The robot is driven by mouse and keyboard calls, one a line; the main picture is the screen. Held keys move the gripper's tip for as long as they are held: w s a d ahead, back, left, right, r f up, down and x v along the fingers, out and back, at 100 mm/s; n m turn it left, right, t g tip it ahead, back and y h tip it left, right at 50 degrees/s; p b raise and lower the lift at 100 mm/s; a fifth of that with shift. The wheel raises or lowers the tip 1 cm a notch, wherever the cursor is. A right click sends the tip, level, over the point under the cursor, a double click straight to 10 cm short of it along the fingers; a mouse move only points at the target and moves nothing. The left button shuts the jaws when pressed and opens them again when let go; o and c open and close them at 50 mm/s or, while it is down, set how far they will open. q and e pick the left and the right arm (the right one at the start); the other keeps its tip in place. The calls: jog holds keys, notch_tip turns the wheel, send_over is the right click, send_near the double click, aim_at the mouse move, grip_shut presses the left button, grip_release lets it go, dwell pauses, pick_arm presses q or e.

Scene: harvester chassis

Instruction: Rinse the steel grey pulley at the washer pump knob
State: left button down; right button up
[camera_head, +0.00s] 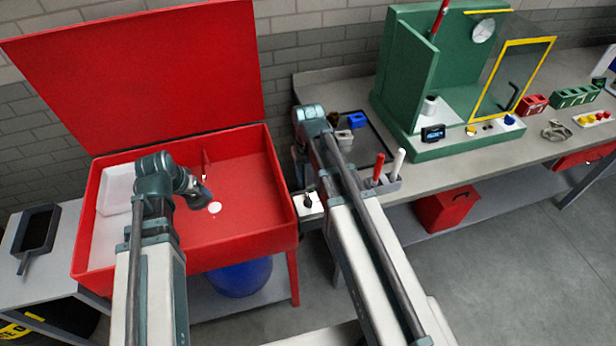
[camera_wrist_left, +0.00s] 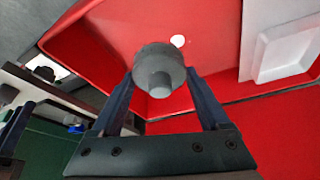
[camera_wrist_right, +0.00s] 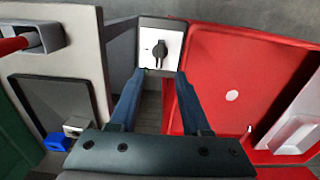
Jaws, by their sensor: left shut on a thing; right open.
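The steel grey pulley (camera_wrist_left: 160,68), a stepped round part, is clamped between the fingers of my left gripper (camera_wrist_left: 160,82). The left wrist view shows it over the red basin of the washer (camera_head: 245,205). In the head view my left gripper (camera_head: 205,193) is inside the basin, and the pulley is hard to make out. The washer pump knob (camera_wrist_right: 158,53) is black on a white plate; it also shows in the head view (camera_head: 308,199) at the basin's right side. My right gripper (camera_wrist_right: 160,75) is open, with the knob in line between its fingertips, apparently apart from it.
A white round spot (camera_head: 214,207) lies on the basin floor. A white tray (camera_head: 118,188) sits at the basin's left. The raised red lid (camera_head: 140,75) stands behind. On the bench to the right are a dark tray (camera_head: 378,140), a pen holder (camera_head: 388,184) and a green machine (camera_head: 405,75).

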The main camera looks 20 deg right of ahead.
pick_arm(q)
jog(key=shift+r+p, duration=0.85)
jog(key=shift+r, duration=0.6)
pick_arm(e)
notch_tip(320, 180, up, 3)
jog(key=shift+f, duration=0.15)
pick_arm(q)
jog(key=shift+f, duration=0.1)
jog(key=shift+f, duration=0.15)
notch_tip(320, 180, down, 6)
jog(key=b, duration=0.6)
pick_arm(e)
jog(key=s+a+f+n, duration=0.1)
jog(key=s+a+f, duration=0.2)
jog(key=s+a, duration=0.2)
jog(key=s+a+f+n+h, duration=0.1)
jog(key=s+a+f+n, duration=0.1)
jog(key=s+a, duration=0.3)
jog(key=s+f, duration=0.1)
jog(key=s, duration=0.3)
jog(key=shift+s+a, duration=0.15)
jog(key=shift+s, duration=0.05)
